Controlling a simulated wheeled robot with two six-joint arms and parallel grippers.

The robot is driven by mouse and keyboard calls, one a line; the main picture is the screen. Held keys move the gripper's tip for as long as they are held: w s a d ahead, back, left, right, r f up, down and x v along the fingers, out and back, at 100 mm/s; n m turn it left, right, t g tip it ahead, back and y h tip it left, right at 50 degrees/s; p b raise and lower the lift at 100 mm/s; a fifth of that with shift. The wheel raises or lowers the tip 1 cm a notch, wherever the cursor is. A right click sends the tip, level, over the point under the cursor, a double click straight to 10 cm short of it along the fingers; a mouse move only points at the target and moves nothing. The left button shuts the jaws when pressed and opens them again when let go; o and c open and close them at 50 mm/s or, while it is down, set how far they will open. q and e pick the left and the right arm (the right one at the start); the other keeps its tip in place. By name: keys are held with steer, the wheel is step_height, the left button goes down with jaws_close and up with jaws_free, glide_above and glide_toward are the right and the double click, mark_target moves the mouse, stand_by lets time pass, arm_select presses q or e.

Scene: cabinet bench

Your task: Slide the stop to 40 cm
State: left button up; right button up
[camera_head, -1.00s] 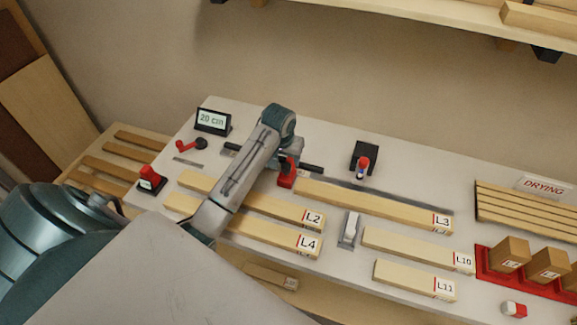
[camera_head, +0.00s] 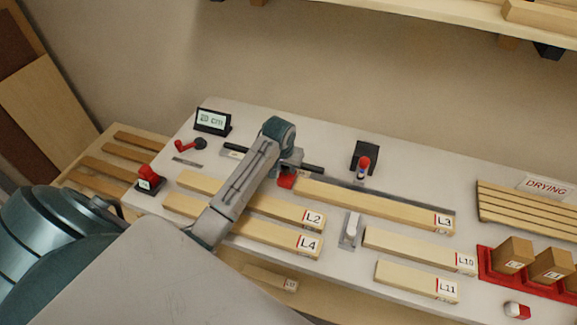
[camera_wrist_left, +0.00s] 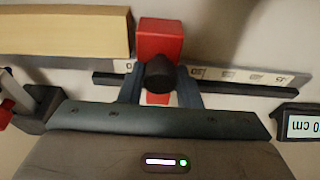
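The stop (camera_head: 286,181) is a red block on the long rail behind board L3, partly hidden by my left arm in the head view. In the left wrist view the red stop (camera_wrist_left: 160,38) has a round black knob (camera_wrist_left: 160,73) in front. My left gripper (camera_wrist_left: 160,85) is at the stop, one finger on each side of the knob. Narrow gaps show beside the knob; whether the fingers press on the red block is unclear. The display (camera_head: 213,121) reads 20 cm. A scale (camera_wrist_left: 240,75) runs along the rail. My right gripper is out of view.
Board L3 (camera_head: 375,206) lies along the rail right of the stop. Boards L2 (camera_head: 285,209) and L4 (camera_head: 280,236) lie under my arm. A red crank (camera_head: 190,145) is at left.

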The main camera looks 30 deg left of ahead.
arm_select(q)
steer(key=shift+a, duration=0.1)
steer(key=shift+s+a+r+p, duration=0.1)
steer(key=shift+s+a+p, duration=0.15)
steer(key=shift+a+p, duration=0.6)
steer(key=shift+s+a, duration=0.2)
steer(key=shift+a, duration=0.6)
steer(key=shift+s+a, duration=0.15)
steer(key=shift+a, duration=0.7)
steer(key=shift+s+a, duration=0.2)
steer(key=shift+a, duration=0.7)
steer(key=shift+s+a, duration=0.3)
steer(key=shift+a, duration=0.8)
steer(key=shift+s+a, duration=0.25)
steer(key=shift+a, duration=0.85)
steer(key=shift+s+a, duration=0.3)
steer(key=shift+a, duration=0.8)
steer(key=shift+s+a, duration=0.25)
steer(key=shift+a, duration=0.75)
steer(key=shift+s+a, duration=0.2)
steer(key=shift+a, duration=0.75)
steer(key=shift+s+a, duration=0.25)
steer(key=shift+a, duration=0.75)
